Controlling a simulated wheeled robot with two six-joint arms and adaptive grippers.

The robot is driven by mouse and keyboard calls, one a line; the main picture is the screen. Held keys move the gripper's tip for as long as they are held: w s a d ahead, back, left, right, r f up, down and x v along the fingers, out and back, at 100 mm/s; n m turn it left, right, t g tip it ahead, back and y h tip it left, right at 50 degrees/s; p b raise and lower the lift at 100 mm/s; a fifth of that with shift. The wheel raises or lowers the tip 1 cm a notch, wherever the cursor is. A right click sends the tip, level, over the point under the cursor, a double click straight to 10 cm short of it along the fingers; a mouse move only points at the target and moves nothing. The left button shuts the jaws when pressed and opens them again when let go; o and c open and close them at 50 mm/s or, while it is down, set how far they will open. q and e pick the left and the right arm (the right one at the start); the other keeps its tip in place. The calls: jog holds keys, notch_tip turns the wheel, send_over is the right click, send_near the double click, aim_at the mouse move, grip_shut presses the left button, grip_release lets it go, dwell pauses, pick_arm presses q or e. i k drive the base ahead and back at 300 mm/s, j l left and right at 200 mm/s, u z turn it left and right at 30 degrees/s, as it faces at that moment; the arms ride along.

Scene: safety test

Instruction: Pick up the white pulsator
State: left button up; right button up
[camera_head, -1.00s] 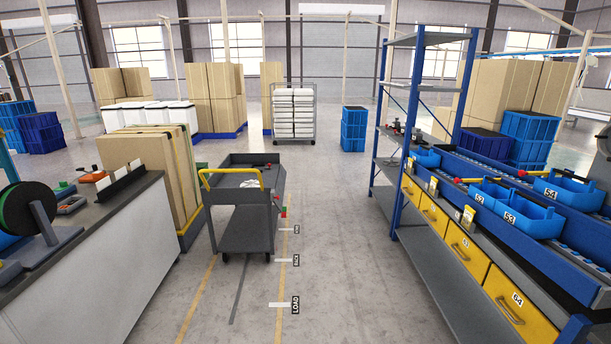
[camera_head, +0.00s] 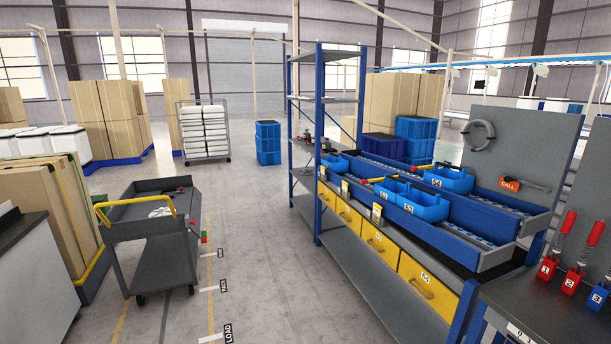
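I cannot make out a white pulsator for certain. A small white item (camera_head: 161,212) lies on the top tray of the grey trolley (camera_head: 152,262) at the left, and it is too small to identify. Several white flat pieces (camera_head: 204,125) are stacked on a wheeled rack at the back. Neither of my grippers is in view.
A blue-framed workbench (camera_head: 385,290) with yellow drawers and blue bins (camera_head: 424,205) stands at the right. Red-handled tools (camera_head: 592,252) stand on a bench at far right. Strapped boxes (camera_head: 42,215) stand left. Open floor (camera_head: 262,250) lies between trolley and workbench.

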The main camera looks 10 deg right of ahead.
aim_at(162, 211)
jog(key=i+z, duration=0.15)
jog(key=i, duration=1.1)
jog(key=i+u, duration=0.1)
jog(key=i, duration=0.5)
jog(key=i+l+u, duration=0.1)
jog(key=i, duration=0.55)
jog(key=i+l, duration=0.2)
jog(key=i, duration=0.4)
jog(key=i+l+u, duration=0.15)
jog(key=i, duration=0.5)
jog(key=i+l+u, duration=0.2)
jog(key=i+u, duration=0.25)
jog(key=i+l+u, duration=0.3)
jog(key=u, duration=0.15)
jog(key=i+l+u, duration=0.35)
jog(key=l+u, duration=0.15)
jog(key=i+l+u, duration=0.25)
jog(key=l+u, duration=0.2)
